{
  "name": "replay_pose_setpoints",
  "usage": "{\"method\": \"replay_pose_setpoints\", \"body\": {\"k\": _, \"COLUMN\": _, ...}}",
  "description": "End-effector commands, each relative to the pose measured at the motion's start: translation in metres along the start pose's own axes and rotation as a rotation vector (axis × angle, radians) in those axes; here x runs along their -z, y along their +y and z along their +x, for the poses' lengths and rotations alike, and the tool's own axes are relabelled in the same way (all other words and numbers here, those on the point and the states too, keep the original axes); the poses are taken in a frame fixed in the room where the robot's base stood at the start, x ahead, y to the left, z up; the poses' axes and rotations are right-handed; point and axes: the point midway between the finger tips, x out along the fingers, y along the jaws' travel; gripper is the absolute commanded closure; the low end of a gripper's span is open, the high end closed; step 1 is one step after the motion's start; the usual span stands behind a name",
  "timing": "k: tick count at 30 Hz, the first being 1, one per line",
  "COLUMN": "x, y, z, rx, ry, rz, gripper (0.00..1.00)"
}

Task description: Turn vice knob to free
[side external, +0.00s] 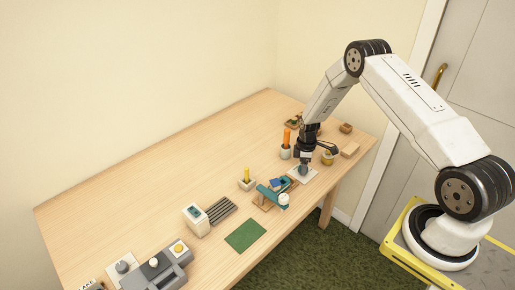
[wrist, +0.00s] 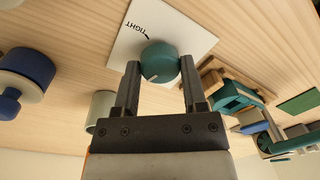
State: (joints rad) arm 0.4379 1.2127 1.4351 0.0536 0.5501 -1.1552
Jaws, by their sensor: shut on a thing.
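The vice knob (wrist: 158,60) is a round teal dial on a white plate (wrist: 196,41) with the printed word TIGHT and a short black tick. A pale pointer line on the knob is at its lower left in the wrist view, away from TIGHT. My gripper (wrist: 160,78) is shut on the knob, one finger on each side. In the side external view my gripper (side external: 304,166) points down over the plate (side external: 297,176). The teal vice (side external: 268,194) stands beside the plate on a wooden base, with a blue block (side external: 278,183) at it. Any FREE label is hidden.
A cup with an orange-handled item (side external: 286,147) and a small yellow pot (side external: 327,158) stand close to my gripper. A green mat (side external: 245,235), a ribbed rack (side external: 221,210) and a white device (side external: 196,219) lie toward the left.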

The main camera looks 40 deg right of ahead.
Motion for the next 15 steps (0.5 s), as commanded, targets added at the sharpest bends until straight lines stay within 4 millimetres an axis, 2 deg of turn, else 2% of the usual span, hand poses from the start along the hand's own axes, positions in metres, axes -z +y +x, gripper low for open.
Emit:
{"method": "replay_pose_setpoints", "body": {"k": 6, "x": -0.0008, "y": -0.0010, "z": 0.0009, "rx": 0.004, "ry": -0.013, "rz": -0.172, "gripper": 1.00}}
{"method": "replay_pose_setpoints", "body": {"k": 15, "x": -0.0007, "y": -0.0009, "z": 0.0010, "rx": 0.004, "ry": -0.021, "rz": -0.304, "gripper": 1.00}}
